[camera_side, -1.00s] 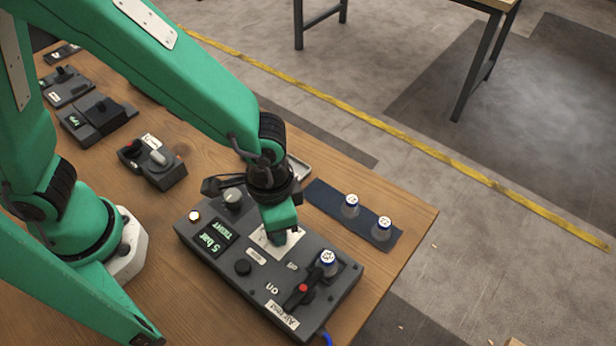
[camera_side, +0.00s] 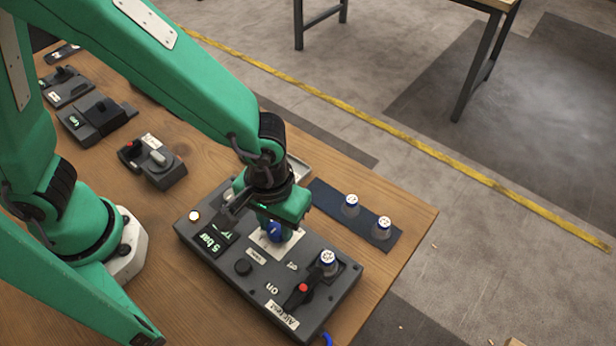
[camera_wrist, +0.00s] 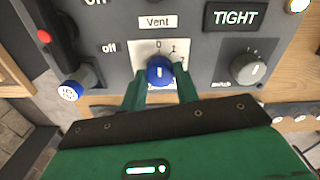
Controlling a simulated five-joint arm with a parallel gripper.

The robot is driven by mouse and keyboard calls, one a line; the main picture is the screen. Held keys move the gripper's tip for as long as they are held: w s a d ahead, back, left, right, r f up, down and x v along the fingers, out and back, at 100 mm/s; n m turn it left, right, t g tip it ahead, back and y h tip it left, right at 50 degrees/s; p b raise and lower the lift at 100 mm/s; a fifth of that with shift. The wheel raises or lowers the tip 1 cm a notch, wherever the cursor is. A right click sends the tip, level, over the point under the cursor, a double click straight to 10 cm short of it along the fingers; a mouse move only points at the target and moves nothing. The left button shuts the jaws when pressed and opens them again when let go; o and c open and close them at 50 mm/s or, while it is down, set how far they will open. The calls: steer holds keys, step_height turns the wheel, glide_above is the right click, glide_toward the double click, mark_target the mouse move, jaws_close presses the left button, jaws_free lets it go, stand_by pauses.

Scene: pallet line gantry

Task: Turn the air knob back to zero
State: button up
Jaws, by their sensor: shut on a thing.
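The air knob (camera_wrist: 159,70) is blue with a white pointer mark. It sits on a white plate (camera_wrist: 184,74) with a scale of 0, 1 and 2 printed above and to the right. Its pointer is small, and I cannot read its exact setting, though it looks roughly upward, toward 0. My gripper (camera_wrist: 161,80) is shut on the knob, one green finger on each side. In the side view, my gripper (camera_side: 282,222) reaches down to the dark control box (camera_side: 215,265), and part of the blue knob (camera_side: 274,232) shows below it.
A display (camera_wrist: 234,17) reads TIGHT. A grey knob (camera_wrist: 248,68) stands right of the air knob.

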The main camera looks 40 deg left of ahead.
mark_target(276, 227)
stand_by(0.4)
steer(key=o, duration=1)
steer(key=shift+c, duration=0.2)
steer(key=shift+r, duration=0.15)
steer(key=shift+r, duration=3.8)
steer(key=shift+w+a, duration=0.1)
steer(key=a+r+m+t, duration=0.1)
steer(key=a+r, duration=0.5)
steer(key=a, duration=0.6)
steer(key=s+a+r+m+t, duration=0.1)
steer(key=a+r+t, duration=0.3)
steer(key=a, duration=0.8)
steer(key=shift+a+r+t, duration=0.15)
steer(key=shift+r+t, duration=0.15)
steer(key=shift+r, duration=0.55)
